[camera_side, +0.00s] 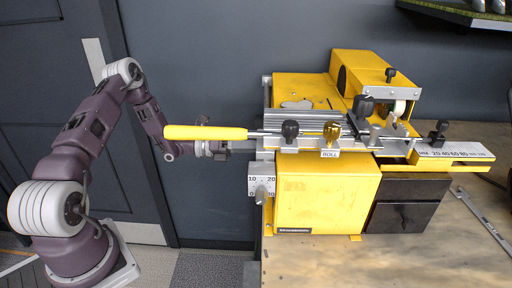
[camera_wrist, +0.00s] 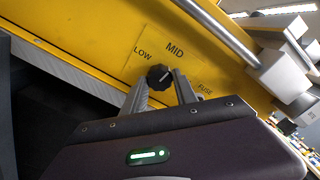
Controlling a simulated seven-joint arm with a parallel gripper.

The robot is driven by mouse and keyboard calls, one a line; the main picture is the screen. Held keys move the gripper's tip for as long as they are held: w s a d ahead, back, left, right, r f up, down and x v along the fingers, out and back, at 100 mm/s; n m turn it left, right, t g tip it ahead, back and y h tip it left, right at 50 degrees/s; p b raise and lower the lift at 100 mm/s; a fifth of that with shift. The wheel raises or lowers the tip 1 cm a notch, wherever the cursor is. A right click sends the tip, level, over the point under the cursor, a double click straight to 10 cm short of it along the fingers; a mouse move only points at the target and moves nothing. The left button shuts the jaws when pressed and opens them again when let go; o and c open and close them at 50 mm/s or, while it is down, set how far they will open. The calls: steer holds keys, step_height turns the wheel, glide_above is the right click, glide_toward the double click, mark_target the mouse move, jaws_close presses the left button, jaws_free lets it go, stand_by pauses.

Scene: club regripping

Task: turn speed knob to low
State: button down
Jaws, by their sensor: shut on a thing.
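The speed knob (camera_wrist: 160,77) is small, black and ridged, on the yellow machine face in the wrist view. A pale mark on it slants toward the upper right, roughly toward MID. The word LOW (camera_wrist: 143,54) is to its upper left and MID (camera_wrist: 174,50) just above it. My gripper (camera_wrist: 161,86) has its two grey fingers on either side of the knob, shut on it. In the side view my gripper (camera_side: 226,150) reaches the left end of the yellow machine (camera_side: 325,195); the knob is hidden there.
A FUSE label (camera_wrist: 205,88) is right of the fingers. A metal rod (camera_wrist: 218,32) crosses above. In the side view a club with a yellow grip (camera_side: 205,132) lies across the machine, just above my gripper. A scale plate (camera_side: 261,183) hangs below. A wooden bench (camera_side: 420,240) carries the machine.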

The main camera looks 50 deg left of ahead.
steer(key=n, duration=1.3)
steer(key=shift+n, duration=0.4)
stand_by(0.4)
steer(key=c, duration=1)
jaws_free()
steer(key=shift+o, duration=0.2)
steer(key=v, duration=0.7)
steer(key=shift+s+r, duration=0.1)
steer(key=shift+r, duration=0.05)
